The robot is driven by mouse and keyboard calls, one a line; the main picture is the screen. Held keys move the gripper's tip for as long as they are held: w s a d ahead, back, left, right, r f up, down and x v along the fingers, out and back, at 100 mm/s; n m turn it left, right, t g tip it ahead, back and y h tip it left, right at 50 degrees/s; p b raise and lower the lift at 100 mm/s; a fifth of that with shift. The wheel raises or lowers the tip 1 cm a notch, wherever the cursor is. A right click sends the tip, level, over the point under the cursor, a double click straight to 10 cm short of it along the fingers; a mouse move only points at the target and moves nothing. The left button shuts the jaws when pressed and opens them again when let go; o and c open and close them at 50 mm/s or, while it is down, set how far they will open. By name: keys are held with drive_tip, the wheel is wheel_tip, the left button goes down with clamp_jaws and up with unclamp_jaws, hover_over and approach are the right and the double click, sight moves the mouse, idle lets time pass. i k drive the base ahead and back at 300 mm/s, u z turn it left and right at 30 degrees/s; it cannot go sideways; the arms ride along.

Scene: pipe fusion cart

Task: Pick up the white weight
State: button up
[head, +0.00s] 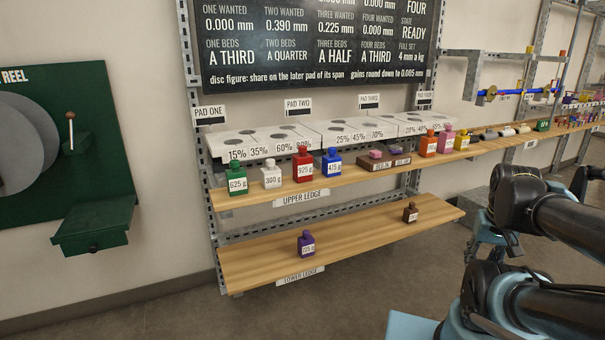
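The white weight (272,176), labelled 300 g, stands upright on the upper ledge (345,176). It is between a green weight (237,180) labelled 625 g on its left and a red weight (303,166) labelled 925 g on its right, with gaps on both sides. Nothing covers it. My arm shows at the right edge, well away from the weight. My gripper cannot be made out in the head view.
A blue weight (332,163) stands right of the red one. White pads (265,140) sit behind the weights. The lower ledge (350,237) holds a purple weight (306,244) and a brown weight (410,212). A green reel stand (95,225) is at the left. Floor in front is clear.

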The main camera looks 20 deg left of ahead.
sight(271, 176)
drive_tip(key=z, duration=1.25)
drive_tip(key=k, duration=2.45)
drive_tip(key=u, duration=1.6)
drive_tip(key=i, duration=0.95)
